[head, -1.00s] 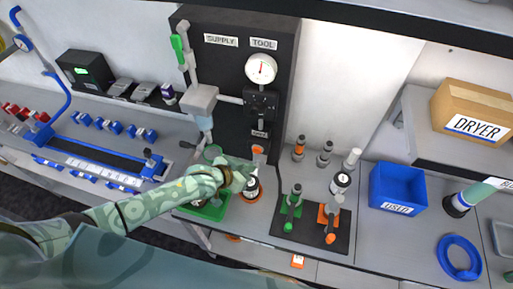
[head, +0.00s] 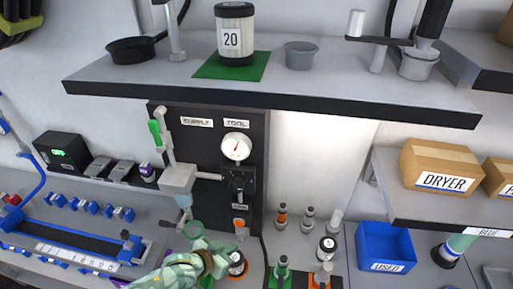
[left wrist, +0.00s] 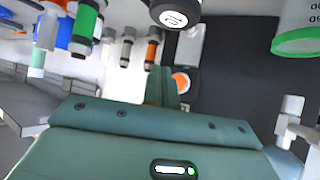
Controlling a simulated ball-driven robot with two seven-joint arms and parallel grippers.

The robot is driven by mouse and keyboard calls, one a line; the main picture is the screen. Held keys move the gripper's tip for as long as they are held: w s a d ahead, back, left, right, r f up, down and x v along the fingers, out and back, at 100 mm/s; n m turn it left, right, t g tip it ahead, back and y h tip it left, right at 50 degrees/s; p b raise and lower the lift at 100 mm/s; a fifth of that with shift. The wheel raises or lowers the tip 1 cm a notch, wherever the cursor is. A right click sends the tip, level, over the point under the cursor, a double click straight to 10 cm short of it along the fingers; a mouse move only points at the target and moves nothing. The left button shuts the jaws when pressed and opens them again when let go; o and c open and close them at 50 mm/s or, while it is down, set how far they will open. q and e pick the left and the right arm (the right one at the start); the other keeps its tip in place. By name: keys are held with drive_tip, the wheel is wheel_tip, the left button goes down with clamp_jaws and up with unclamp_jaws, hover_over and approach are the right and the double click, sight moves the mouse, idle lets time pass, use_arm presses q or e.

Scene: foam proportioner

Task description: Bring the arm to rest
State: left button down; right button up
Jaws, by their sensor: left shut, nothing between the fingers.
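My left arm comes in from the bottom of the head view, patterned pale green. Its gripper (head: 218,262) is low in front of the black supply and tool panel (head: 205,140), close beside a dark bottle (head: 238,264) with a white label. I cannot tell whether they touch. The gripper's green housing fills the bottom of the left wrist view, with the fingers (left wrist: 165,88) together and nothing held. A round-labelled black-and-white bottle (left wrist: 172,12) shows beyond them. My right gripper is not in view.
A shelf (head: 270,97) overhangs the bench, carrying a jar marked 20 (head: 235,40) and a grey cup (head: 300,55). A blue bin (head: 385,245) stands right. Green (head: 281,268) and orange-marked tools stand just right of the gripper. A blue-ended conveyor (head: 75,243) lies left.

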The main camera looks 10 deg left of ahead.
use_arm(q)
drive_tip(key=s+d+r+m+y, duration=0.1)
drive_tip(key=s+d+r, duration=0.1)
drive_tip(key=s+r, duration=0.3)
drive_tip(key=s+a+r+g+y, duration=0.1)
drive_tip(key=s+a+r+y, duration=0.45)
drive_tip(key=a, duration=0.35)
drive_tip(key=s+a+r+g+y, duration=0.1)
drive_tip(key=s+a+r+y, duration=0.4)
drive_tip(key=a, duration=0.4)
drive_tip(key=s+d+f+g+h+b, duration=0.15)
drive_tip(key=f+b, duration=0.25)
drive_tip(key=f, duration=0.9)
drive_tip(key=s+d+f+n+g+h+b, duration=0.1)
drive_tip(key=s+d+f+b, duration=0.2)
drive_tip(key=f, duration=1.1)
drive_tip(key=s+f+g+h+b, duration=0.1)
drive_tip(key=s+f+h+b, duration=0.3)
drive_tip(key=f, duration=0.9)
drive_tip(key=s+f+n+g+b, duration=0.1)
drive_tip(key=s+f+b, duration=0.3)
drive_tip(key=s+f, duration=0.4)
drive_tip(key=s+f+n+g+b, duration=0.1)
drive_tip(key=s+f+b, duration=0.4)
drive_tip(key=s+f, duration=0.4)
wheel_tip(320, 180, down, 5)
drive_tip(key=shift+s+n+y, duration=0.25)
drive_tip(key=shift+n+y, duration=0.15)
